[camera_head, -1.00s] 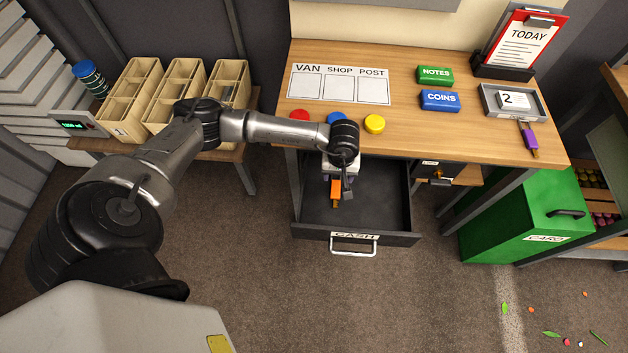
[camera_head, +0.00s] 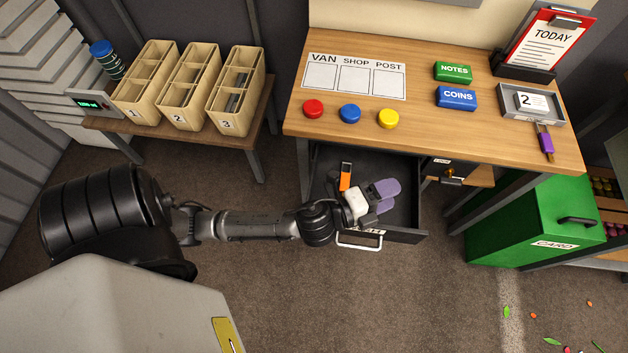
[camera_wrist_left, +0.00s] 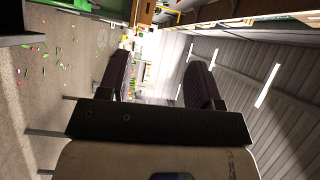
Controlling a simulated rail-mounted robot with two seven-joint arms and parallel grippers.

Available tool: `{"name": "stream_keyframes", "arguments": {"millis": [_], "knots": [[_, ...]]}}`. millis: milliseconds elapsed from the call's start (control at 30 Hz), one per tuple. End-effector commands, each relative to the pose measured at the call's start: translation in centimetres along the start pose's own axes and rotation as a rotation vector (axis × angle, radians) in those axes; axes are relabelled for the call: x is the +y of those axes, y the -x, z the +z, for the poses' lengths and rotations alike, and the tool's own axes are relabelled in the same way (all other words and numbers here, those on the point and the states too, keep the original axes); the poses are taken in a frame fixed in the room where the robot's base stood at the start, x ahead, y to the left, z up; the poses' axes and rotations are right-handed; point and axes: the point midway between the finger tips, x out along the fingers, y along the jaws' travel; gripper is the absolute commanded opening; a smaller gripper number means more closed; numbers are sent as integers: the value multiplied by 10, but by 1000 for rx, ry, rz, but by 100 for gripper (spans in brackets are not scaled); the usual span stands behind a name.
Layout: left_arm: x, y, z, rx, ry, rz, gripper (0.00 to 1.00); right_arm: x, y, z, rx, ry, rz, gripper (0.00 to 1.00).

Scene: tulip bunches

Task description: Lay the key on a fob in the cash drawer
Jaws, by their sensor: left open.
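An orange fob (camera_head: 345,180) with a dark end lies in the open cash drawer (camera_head: 408,165), towards its left side. I cannot make out a key on it clearly. My left gripper (camera_head: 384,195) is open and empty, over the front part of the drawer, right of the orange fob and apart from it. In the left wrist view its two dark fingers (camera_wrist_left: 160,80) stand wide apart with nothing between them. A purple fob (camera_head: 546,145) lies at the desk's right, by the grey tray. My right gripper is not in view.
The desk (camera_head: 430,135) carries red (camera_head: 313,108), blue (camera_head: 349,113) and yellow (camera_head: 388,118) buttons above the drawer. A green card cabinet (camera_head: 490,235) stands right; numbered bins (camera_head: 190,115) stand left.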

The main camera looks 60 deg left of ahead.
Motion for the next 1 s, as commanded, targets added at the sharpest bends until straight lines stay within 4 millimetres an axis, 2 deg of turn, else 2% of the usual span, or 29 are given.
{"name": "stream_keyframes", "arguments": {"millis": [33, 100, 200, 333, 400, 500, 600, 700, 1000], "knots": [[18, 16, 14, -114, 177, 106, 58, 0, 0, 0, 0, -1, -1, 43], [43, 40, 30, -270, 404, 251, 58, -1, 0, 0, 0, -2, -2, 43], [78, 82, 40, -478, 680, 447, 58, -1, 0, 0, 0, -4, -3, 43], [109, 137, 38, -705, 942, 664, 58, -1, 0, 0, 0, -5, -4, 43], [119, 162, 33, -803, 1038, 756, 58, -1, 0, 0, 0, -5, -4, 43], [127, 190, 26, -905, 1131, 856, 58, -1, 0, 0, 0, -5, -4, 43], [130, 207, 21, -969, 1181, 916, 58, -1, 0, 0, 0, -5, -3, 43], [131, 215, 19, -998, 1202, 946, 58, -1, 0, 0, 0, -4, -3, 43], [132, 216, 18, -1003, 1206, 952, 58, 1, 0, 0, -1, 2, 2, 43]]}}
